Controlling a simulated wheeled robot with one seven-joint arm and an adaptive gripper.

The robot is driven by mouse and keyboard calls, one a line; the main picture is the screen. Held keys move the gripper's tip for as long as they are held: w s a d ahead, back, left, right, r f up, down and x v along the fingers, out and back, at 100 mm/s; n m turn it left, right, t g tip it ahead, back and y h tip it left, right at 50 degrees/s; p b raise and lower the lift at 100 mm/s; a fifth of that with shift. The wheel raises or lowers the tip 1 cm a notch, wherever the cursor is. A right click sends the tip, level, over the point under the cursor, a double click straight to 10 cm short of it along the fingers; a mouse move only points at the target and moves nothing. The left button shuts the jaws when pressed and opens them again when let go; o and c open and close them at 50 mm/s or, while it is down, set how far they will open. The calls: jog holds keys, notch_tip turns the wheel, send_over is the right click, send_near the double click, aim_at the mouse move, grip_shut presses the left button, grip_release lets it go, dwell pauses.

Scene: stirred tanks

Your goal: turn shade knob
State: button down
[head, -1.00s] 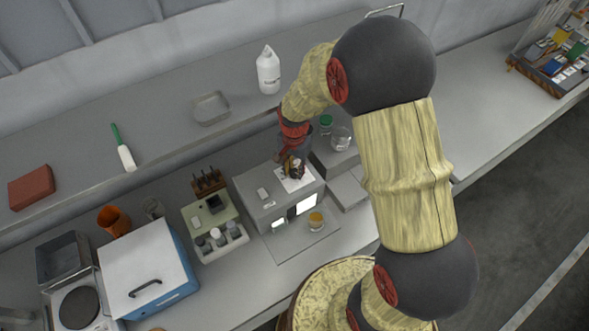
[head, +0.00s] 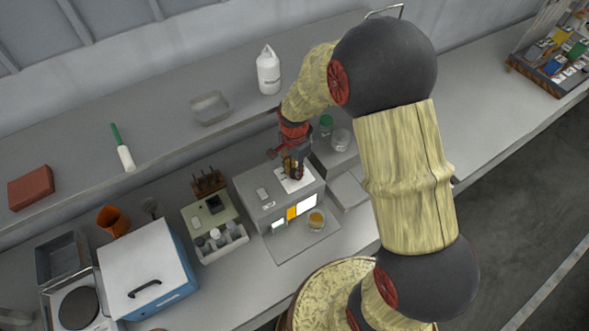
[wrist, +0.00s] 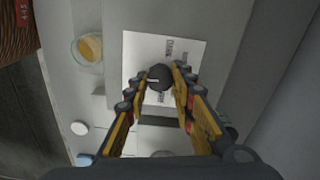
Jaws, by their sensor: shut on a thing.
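The shade knob (wrist: 158,84) is a dark round knob with a pale pointer mark. It stands on a white printed label (wrist: 190,52) on top of a grey box (head: 250,186). My gripper (wrist: 160,76) is shut on the knob, one finger on each side, in the wrist view. In the head view my gripper (head: 296,168) is above the label on the box top and hides the knob. The box front shows lit white panels (head: 307,205) with an orange panel (head: 292,213) between them.
A small dish of amber liquid (head: 316,219) stands before the box. A green-capped jar (head: 326,121) and a clear jar (head: 341,139) stand behind it to the right. A vial rack (head: 220,240) is at the left. A white bottle (head: 268,72) stands on the shelf behind.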

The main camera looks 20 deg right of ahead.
jog(key=c, duration=1.5)
grip_release()
jog(key=shift+n, duration=0.3)
